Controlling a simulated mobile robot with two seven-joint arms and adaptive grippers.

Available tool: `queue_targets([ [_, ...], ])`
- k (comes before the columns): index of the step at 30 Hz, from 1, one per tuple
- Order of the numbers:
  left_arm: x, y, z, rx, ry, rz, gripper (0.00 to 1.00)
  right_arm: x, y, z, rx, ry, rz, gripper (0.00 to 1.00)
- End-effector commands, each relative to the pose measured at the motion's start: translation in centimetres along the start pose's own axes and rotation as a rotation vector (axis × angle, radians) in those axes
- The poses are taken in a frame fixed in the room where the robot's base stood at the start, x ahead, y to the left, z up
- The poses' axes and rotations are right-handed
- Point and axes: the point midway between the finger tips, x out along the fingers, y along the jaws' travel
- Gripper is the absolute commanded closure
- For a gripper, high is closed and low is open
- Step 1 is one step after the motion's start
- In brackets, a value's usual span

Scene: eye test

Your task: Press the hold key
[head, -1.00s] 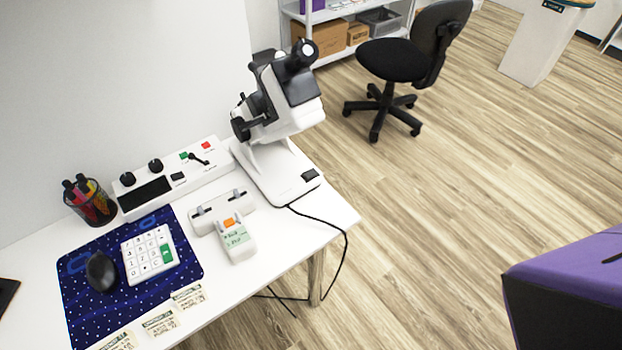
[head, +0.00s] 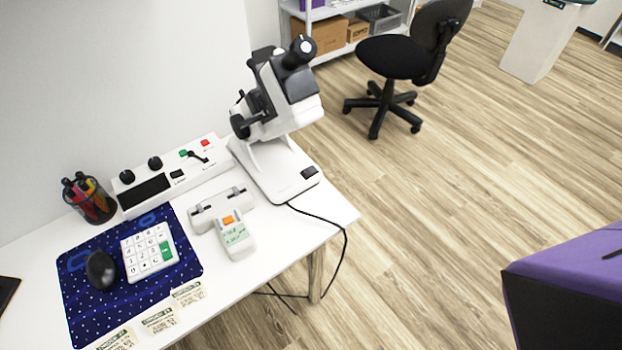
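No key that I can read as "hold" shows; the lettering is too small. A small white handheld device (head: 236,239) with an orange key (head: 228,220) and a pale green screen lies on the white desk. It is against a white block (head: 216,207) with two grey metal parts on top. A white control box (head: 174,176) behind it has a dark display, two black knobs, a black lever, a green key (head: 183,153) and a red key (head: 205,143). A white keypad (head: 149,251) with one green key lies on the blue mat (head: 78,318). Neither gripper is in view.
A white and black microscope (head: 277,165) stands at the desk's right end, its cable hanging over the edge. A black mouse (head: 101,269), a pen cup (head: 91,200) and paper labels (head: 188,293) are nearby. A purple-topped object (head: 580,262) is at lower right. Floor between is clear.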

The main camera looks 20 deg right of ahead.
Motion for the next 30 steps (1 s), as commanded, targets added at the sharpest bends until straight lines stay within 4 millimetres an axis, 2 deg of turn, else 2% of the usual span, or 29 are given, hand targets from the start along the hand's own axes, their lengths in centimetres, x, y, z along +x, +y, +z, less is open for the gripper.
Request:
queue_targets([
  [11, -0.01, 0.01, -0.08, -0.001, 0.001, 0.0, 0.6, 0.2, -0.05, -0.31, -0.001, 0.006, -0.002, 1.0],
  [21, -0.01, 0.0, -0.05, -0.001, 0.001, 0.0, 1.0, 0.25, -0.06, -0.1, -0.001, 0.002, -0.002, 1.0],
  [30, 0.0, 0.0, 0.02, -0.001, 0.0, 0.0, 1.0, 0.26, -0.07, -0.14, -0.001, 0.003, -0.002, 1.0],
])
